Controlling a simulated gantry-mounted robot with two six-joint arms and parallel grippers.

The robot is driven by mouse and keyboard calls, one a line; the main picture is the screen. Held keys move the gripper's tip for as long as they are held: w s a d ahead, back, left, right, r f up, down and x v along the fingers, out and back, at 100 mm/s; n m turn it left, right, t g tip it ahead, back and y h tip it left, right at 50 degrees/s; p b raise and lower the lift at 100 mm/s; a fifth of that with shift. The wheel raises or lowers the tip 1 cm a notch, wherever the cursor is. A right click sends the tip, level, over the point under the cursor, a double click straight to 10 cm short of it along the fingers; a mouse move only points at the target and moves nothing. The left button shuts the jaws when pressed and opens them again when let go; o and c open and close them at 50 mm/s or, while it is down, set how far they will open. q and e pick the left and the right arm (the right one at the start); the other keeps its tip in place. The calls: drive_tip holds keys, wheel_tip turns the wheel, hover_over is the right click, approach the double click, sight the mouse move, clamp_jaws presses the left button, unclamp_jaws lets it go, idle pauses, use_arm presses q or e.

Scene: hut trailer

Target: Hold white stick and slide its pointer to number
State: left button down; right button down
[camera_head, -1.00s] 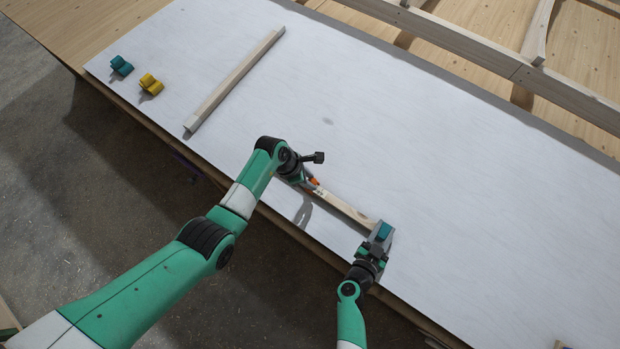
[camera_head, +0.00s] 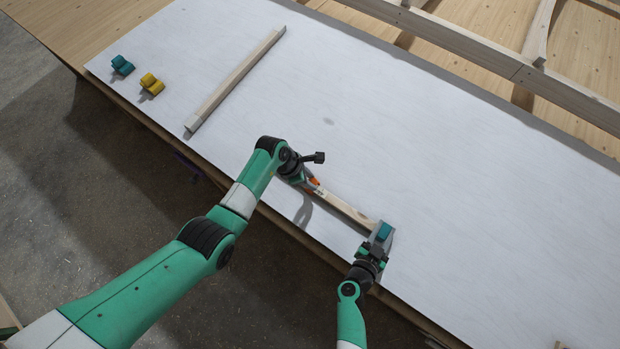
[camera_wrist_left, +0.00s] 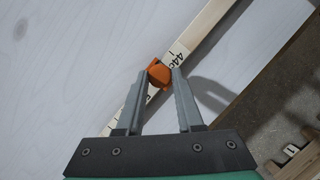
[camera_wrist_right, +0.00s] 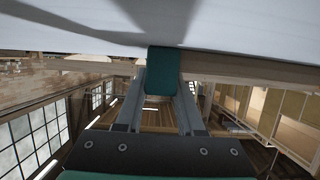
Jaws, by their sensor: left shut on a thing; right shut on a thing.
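The pale stick (camera_head: 346,208) lies slanted near the table's front edge. It also shows in the left wrist view (camera_wrist_left: 200,35), with printed marks and a partly readable number starting "44" beside the orange pointer. My left gripper (camera_head: 308,184) is shut on the orange pointer (camera_wrist_left: 159,73), which sits around or on the stick; its fingers are either side of it. My right gripper (camera_head: 380,238) is shut on a teal piece (camera_wrist_right: 163,72) at the stick's right end. Whether the teal piece is fixed to the stick cannot be told.
A longer wooden bar (camera_head: 235,82) lies on the white tabletop (camera_head: 440,180) at the upper left. A teal piece (camera_head: 122,65) and a yellow piece (camera_head: 151,84) lie further left. Wooden framing (camera_head: 480,50) runs along the back. The tabletop's right is clear.

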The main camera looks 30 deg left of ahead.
use_arm(q)
drive_tip(key=a, duration=0.8)
drive_tip(key=shift+w+a, duration=0.25)
drive_tip(key=shift+a, duration=0.05)
drive_tip(key=c, duration=0.5)
unclamp_jaws()
drive_tip(key=shift+c, duration=0.2)
drive_tip(key=v, duration=1.2)
